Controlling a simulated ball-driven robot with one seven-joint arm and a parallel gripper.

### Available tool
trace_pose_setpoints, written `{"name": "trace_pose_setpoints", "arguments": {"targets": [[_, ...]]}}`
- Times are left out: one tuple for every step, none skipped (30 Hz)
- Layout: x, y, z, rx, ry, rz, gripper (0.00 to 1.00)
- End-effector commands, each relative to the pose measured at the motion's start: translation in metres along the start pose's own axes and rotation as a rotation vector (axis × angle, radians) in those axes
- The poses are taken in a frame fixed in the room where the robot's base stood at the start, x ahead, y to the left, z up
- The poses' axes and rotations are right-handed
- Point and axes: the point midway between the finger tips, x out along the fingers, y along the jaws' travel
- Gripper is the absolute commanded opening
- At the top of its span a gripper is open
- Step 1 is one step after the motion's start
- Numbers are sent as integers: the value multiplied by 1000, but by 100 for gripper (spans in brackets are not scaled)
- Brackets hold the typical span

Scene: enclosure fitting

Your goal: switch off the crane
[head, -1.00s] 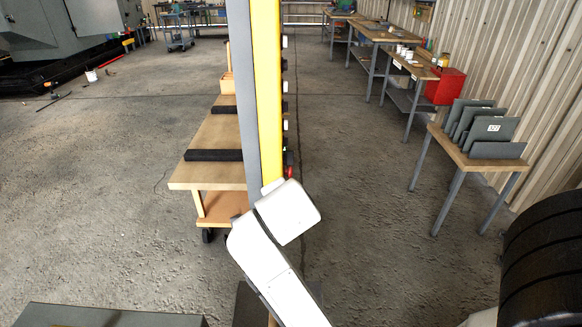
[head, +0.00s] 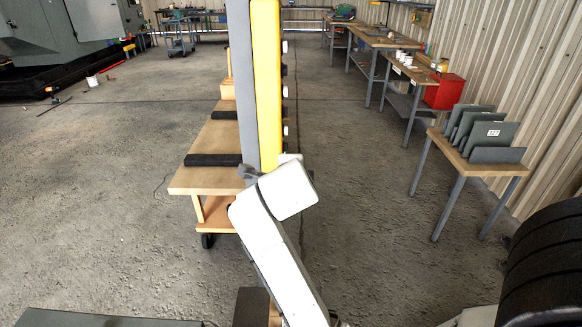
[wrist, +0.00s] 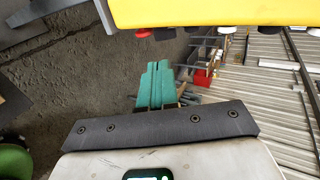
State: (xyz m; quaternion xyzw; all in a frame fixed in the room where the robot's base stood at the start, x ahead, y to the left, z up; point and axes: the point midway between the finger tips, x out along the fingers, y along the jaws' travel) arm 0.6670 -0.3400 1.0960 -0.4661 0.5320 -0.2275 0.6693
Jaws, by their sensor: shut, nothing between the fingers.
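The crane's control pendant, a tall yellow box (head: 266,90) with a grey side, stands upright in the middle of the head view. Several buttons line its right edge. In the wrist view the yellow pendant (wrist: 210,12) crosses the top, with a red button (wrist: 142,33) at its left end, a black button (wrist: 165,34) beside it and white and dark ones further right. My gripper (wrist: 154,66), with teal fingers, is shut and empty. Its tips appear below the red and black buttons, with a visible gap. In the head view my white arm hides the gripper and the red button.
A wooden cart (head: 205,175) with black bars stands behind and left of the pendant. A small table with grey panels (head: 490,135) and a red box (head: 445,92) on a workbench are at the right. A dark ribbed cylinder (head: 545,265) is at lower right. Floor on the left is open.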

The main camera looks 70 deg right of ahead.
Motion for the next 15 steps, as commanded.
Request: {"name": "trace_pose_setpoints", "arguments": {"targets": [[10,-2,-1,-1,4,3,0],[16,-2,-1,0,5,3,0],[24,-1,-1,0,5,4,0],[30,-2,-1,1,4,2,0],[36,-2,-1,1,4,3,0],[44,-2,-1,0,3,3,0],[50,-2,-1,0,3,2,0],[56,-2,-1,0,4,3,0],[63,-2,0,-1,3,2,0],[69,-2,-1,0,3,3,0],[74,-1,-1,0,2,3,0],[80,-2,-1,0,2,3,0],[84,-2,0,1,2,3,0],[89,-2,0,0,1,3,0],[93,-2,-1,1,1,2,0]]}}
